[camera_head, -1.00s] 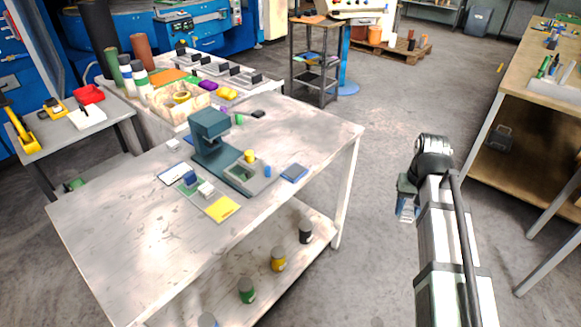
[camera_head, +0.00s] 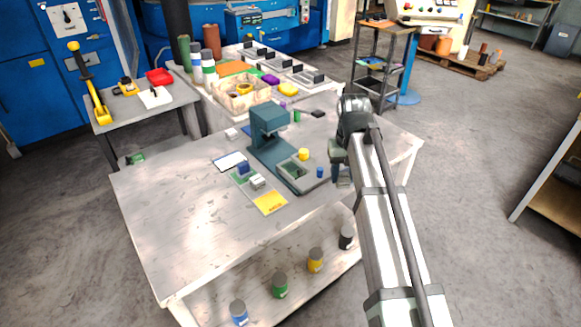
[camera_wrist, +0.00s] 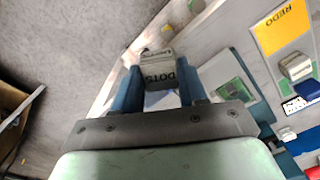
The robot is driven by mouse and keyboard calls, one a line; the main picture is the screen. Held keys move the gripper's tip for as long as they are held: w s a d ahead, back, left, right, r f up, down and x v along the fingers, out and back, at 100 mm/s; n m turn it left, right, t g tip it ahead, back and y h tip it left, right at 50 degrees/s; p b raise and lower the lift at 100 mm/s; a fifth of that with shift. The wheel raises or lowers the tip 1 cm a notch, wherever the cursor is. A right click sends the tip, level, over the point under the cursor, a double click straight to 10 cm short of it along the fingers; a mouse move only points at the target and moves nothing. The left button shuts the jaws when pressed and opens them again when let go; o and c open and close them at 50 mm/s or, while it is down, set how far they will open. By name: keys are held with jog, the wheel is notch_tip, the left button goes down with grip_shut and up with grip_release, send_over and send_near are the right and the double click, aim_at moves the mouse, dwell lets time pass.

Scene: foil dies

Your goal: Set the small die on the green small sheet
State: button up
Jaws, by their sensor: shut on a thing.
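My gripper (camera_wrist: 158,88) is shut on a pale grey die (camera_wrist: 159,74) with "DOTS" lettered on its side, held between the blue fingers. In the head view my gripper (camera_head: 342,180) is at the right end of the white table, beside the press, and the held die is hard to make out there. The green sheet (camera_head: 236,178) lies on the table left of the press. A blue block (camera_head: 243,168) and a white block (camera_head: 257,181) stand at or beside it; both also show in the wrist view. Their exact footing is unclear.
The teal press (camera_head: 268,120) stands between my gripper and the green sheet, with a yellow pot (camera_head: 303,154) and a small blue pot (camera_head: 320,172) at its bed. A yellow sheet (camera_head: 271,202) lies in front. The table's left part (camera_head: 165,220) is bare.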

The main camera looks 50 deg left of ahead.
jog(key=s+a+r+n, duration=0.2)
jog(key=a+r+n, duration=0.1)
jog(key=a, duration=0.7)
jog(key=s+a+r+n, duration=0.2)
jog(key=a+r, duration=0.2)
jog(key=a, duration=0.5)
jog(key=shift+s+d+f+n, duration=0.15)
jog(key=shift+f+n, duration=0.35)
jog(key=shift+f, duration=2.15)
jog(key=shift+w+d+f+n, duration=0.1)
jog(key=shift+f+n, duration=0.4)
jog(key=shift+f, duration=2.1)
jog(key=o, duration=0.6)
jog(key=shift+f, duration=0.15)
jog(key=shift+o, duration=1.2)
